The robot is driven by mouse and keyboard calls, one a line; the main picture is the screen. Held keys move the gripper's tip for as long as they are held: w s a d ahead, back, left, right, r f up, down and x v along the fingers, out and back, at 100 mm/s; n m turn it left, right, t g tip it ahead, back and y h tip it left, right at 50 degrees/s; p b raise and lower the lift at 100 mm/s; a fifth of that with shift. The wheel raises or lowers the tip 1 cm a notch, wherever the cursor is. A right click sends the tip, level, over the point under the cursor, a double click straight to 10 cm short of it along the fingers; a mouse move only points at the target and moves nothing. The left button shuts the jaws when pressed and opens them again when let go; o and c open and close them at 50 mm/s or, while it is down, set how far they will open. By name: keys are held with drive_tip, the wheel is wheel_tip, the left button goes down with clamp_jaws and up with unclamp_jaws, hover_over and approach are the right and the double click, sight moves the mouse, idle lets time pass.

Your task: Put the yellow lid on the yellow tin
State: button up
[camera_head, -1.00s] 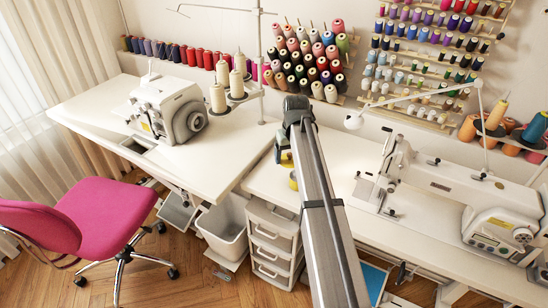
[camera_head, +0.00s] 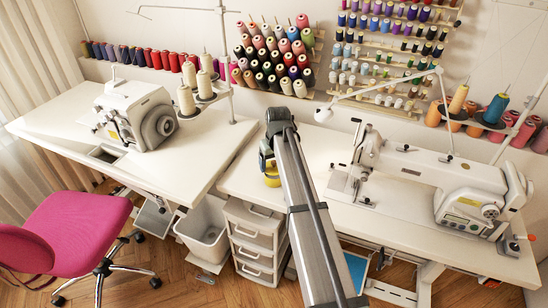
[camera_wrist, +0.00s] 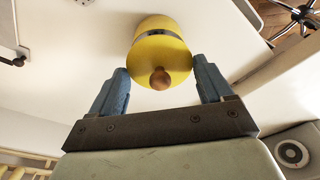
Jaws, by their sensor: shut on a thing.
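The yellow lid (camera_wrist: 160,68), with a round wooden knob (camera_wrist: 161,78), sits between the two blue-grey fingers of my gripper (camera_wrist: 164,82) in the wrist view. The gripper is shut on the lid. The yellow tin (camera_wrist: 158,24) is right behind the lid, lined up with it, and a grey band shows at the join. I cannot tell whether the lid is fully seated. In the head view, my gripper (camera_head: 267,158) is over the tin (camera_head: 272,179), which stands near the left end of the right table; the arm hides part of both.
A white sewing machine (camera_head: 430,180) stands on the right table, right of my arm. Another machine (camera_head: 137,114) is on the left table. Thread cones (camera_head: 275,55) hang on the wall behind. The white tabletop around the tin is mostly clear. A pink chair (camera_head: 75,230) is at the lower left.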

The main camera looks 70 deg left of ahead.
sight(276, 170)
drive_tip(key=shift+f, duration=0.45)
drive_tip(key=shift+f, duration=0.6)
idle(1.3)
drive_tip(key=o, duration=0.7)
drive_tip(key=shift+o, duration=0.2)
drive_tip(key=shift+r, duration=0.1)
wheel_tip(276, 170, up, 11)
drive_tip(key=d, duration=0.1)
drive_tip(key=shift+d, duration=0.3)
idle(0.4)
drive_tip(key=shift+f, duration=0.2)
idle(0.3)
